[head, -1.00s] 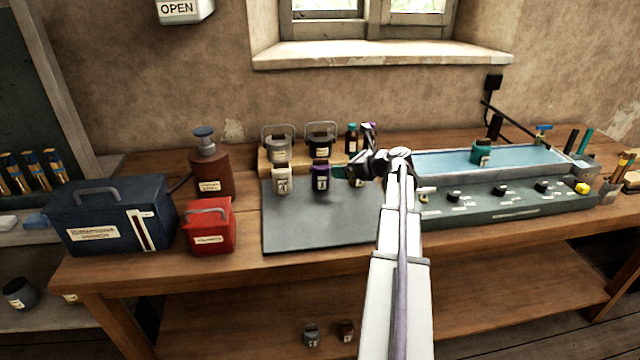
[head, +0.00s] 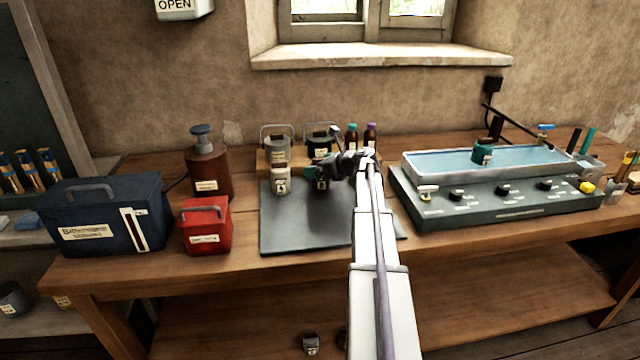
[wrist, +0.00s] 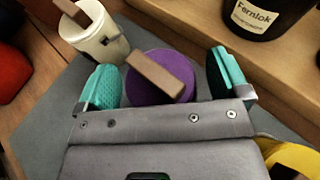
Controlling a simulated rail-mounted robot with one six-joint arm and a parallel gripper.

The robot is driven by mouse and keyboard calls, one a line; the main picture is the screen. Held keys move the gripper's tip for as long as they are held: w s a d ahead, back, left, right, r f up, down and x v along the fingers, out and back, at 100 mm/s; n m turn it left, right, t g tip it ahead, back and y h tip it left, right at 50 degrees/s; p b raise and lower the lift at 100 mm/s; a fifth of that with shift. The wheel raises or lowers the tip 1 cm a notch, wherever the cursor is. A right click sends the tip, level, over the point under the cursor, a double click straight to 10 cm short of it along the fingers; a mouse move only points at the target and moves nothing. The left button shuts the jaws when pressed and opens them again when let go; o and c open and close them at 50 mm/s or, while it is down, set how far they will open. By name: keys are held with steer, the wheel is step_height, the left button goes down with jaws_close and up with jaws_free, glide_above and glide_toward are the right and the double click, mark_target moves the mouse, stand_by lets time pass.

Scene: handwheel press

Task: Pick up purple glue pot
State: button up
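The purple glue pot (wrist: 152,84) shows in the wrist view as a round purple lid with a brown bar handle. It sits between the two teal fingers of my gripper (wrist: 165,82), which is open, with a gap visible on the right side. In the head view my gripper (head: 318,174) is over the pot's place on the grey mat (head: 305,225) and hides most of the pot; only a dark lower part (head: 322,185) shows.
A white pot (head: 281,180) with a brown handle stands just left of the purple one. Behind are a wooden riser with lidded jars (head: 278,150) and small bottles (head: 371,134). A red box (head: 206,228) is left of the mat, a blue water tray (head: 430,163) right. The front mat is clear.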

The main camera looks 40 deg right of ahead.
steer(key=c, duration=1.6)
steer(key=shift+o, duration=0.2)
step_height(320, 180, up, 10)
steer(key=p, duration=1)
steer(key=shift+r, duration=0.2)
